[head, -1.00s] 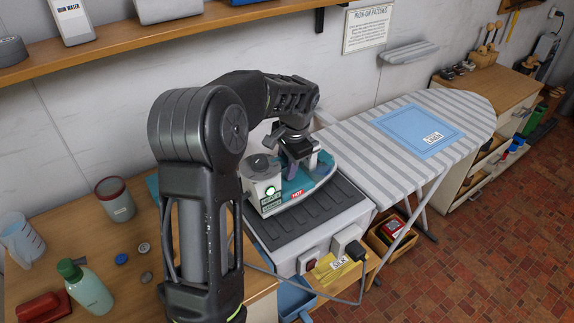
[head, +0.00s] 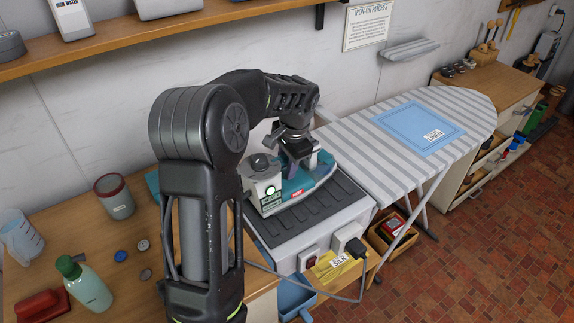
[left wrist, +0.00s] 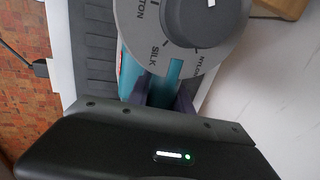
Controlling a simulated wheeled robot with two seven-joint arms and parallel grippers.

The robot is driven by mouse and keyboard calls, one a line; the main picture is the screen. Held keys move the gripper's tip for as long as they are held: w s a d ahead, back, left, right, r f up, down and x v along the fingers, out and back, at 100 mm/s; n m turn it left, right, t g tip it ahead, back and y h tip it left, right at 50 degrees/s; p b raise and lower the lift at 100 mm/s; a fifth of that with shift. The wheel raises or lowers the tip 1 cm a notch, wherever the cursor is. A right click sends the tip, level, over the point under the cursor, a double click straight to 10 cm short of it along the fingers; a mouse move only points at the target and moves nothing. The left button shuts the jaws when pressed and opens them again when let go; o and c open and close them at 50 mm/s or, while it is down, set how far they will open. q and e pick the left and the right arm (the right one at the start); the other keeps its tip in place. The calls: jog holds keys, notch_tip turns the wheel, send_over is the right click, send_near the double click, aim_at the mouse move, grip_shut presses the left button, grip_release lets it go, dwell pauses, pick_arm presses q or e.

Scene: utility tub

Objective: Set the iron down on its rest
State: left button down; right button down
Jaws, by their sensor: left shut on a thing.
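The iron (head: 312,184) is teal and white, with a dial, a green light and a red label. It is on or just over the dark ribbed pad of the rest (head: 325,213), a white box with a switch and plug on its front. I cannot tell whether it touches the pad. My left gripper (head: 300,168) is shut on the iron from above; the handle is mostly hidden. In the left wrist view the iron's dial (left wrist: 190,22) shows SILK, with the ribbed pad (left wrist: 92,50) beside it. My right gripper is not in view.
A striped ironing board (head: 360,140) with a blue cloth (head: 412,122) adjoins at right. A bottle (head: 88,287), a cup (head: 115,197) and a jug (head: 20,236) stand on the wooden table at left. A cord hangs in front of the rest.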

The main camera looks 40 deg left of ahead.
pick_arm(q)
jog(key=c, duration=1.3)
grip_release()
jog(key=shift+o, duration=1.2)
jog(key=shift+s+f, duration=0.1)
jog(key=shift+f, duration=0.05)
jog(key=r, duration=0.2)
jog(key=d+r, duration=0.1)
jog(key=r, duration=0.2)
jog(key=r+b, duration=0.1)
jog(key=r, duration=0.2)
jog(key=shift+s+d, duration=0.15)
jog(key=shift+d, duration=0.1)
